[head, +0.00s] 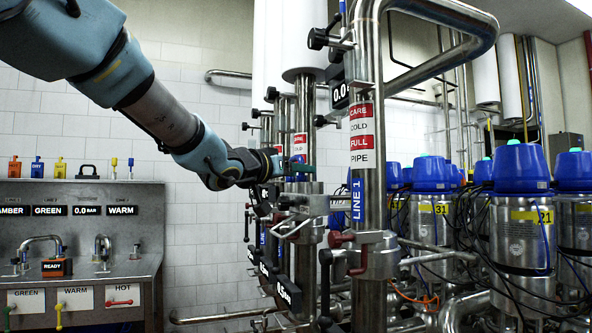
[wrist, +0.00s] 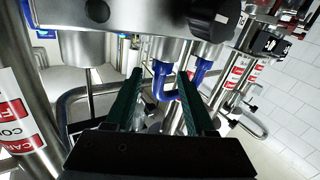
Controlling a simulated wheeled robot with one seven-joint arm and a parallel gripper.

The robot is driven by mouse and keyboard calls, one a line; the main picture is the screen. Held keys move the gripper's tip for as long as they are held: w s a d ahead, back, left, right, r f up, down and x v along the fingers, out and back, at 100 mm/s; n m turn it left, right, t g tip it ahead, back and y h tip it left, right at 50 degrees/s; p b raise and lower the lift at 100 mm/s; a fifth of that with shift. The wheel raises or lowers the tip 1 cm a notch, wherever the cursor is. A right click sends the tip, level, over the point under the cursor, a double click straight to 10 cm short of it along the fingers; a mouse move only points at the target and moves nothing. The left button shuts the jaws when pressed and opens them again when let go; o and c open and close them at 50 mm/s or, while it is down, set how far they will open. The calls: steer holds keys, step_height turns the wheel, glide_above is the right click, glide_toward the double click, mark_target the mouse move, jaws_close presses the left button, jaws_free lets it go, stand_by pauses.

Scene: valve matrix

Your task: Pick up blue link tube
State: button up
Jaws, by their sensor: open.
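The blue link tube (wrist: 161,84) is a U-shaped piece in the wrist view. Its two legs go up to fittings under a steel block, and its bend hangs below. My gripper (wrist: 159,75) is open, with its dark green fingers pointing toward the tube. In the picture the left leg shows between the fingers, and the right leg shows to the right of the right finger, which covers part of the bend. I cannot tell any contact. In the head view my gripper (head: 303,169) is at the pipework behind the LINE 1 pipe, and I cannot make out the tube there.
A black knob (wrist: 213,18) sits above the tube. A thick labelled steel pipe (head: 366,110) stands in front and to the right of my gripper. Several blue-topped steel canisters (head: 520,205) stand at right. A steel sink panel (head: 85,225) with taps is at left.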

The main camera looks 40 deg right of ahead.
steer(key=shift+x, duration=1)
jaws_close()
